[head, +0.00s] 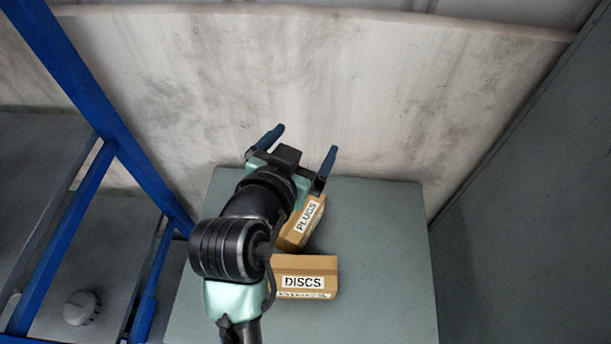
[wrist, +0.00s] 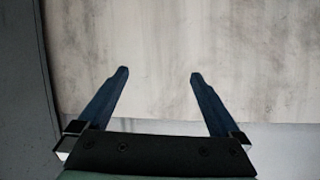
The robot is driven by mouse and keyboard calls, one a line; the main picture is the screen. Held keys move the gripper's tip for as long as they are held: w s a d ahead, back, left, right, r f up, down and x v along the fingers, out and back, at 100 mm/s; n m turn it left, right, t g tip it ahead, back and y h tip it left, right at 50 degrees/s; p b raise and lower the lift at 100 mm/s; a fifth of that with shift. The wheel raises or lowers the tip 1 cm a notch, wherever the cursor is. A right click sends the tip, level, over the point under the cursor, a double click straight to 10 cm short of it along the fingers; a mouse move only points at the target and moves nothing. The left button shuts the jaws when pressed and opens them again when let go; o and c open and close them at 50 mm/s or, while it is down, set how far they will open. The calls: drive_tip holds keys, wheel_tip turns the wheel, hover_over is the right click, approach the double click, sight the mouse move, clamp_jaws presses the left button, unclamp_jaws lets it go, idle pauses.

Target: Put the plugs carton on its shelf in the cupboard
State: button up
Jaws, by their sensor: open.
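The plugs carton (head: 301,226) is a brown box with a white PLUGS label, standing turned at an angle on a grey table top in the head view. My arm and gripper hide part of its left and upper side. My gripper (head: 303,148) is open and empty, above and beyond the carton, with its fingers pointing at the pale back wall. The wrist view shows both blue fingers (wrist: 157,74) spread apart with nothing between them. The carton does not show in the wrist view. I cannot make out the cupboard or its shelf for certain.
A brown DISCS carton (head: 304,277) stands just in front of the plugs carton. The grey table top (head: 385,255) is clear to the right. A blue-framed rack (head: 80,75) with grey shelves and a round grey part (head: 82,308) is at left. A grey panel (head: 540,200) rises at right.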

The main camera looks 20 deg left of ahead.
sight(299, 217)
drive_tip(key=s+a+f+g+h, duration=0.1)
drive_tip(key=s+f+g, duration=0.1)
drive_tip(key=s+f, duration=0.45)
drive_tip(key=s+a+f+g+h, duration=0.1)
drive_tip(key=s+f+g, duration=0.15)
drive_tip(key=f, duration=0.65)
drive_tip(key=x, duration=0.6)
drive_tip(key=shift+s+d+b, duration=0.15)
drive_tip(key=shift+d+b, duration=0.05)
drive_tip(key=shift+b, duration=0.1)
drive_tip(key=shift+a+x, duration=0.2)
drive_tip(key=shift+x, duration=2.8)
drive_tip(key=shift+r, duration=0.1)
drive_tip(key=shift+c, duration=0.3)
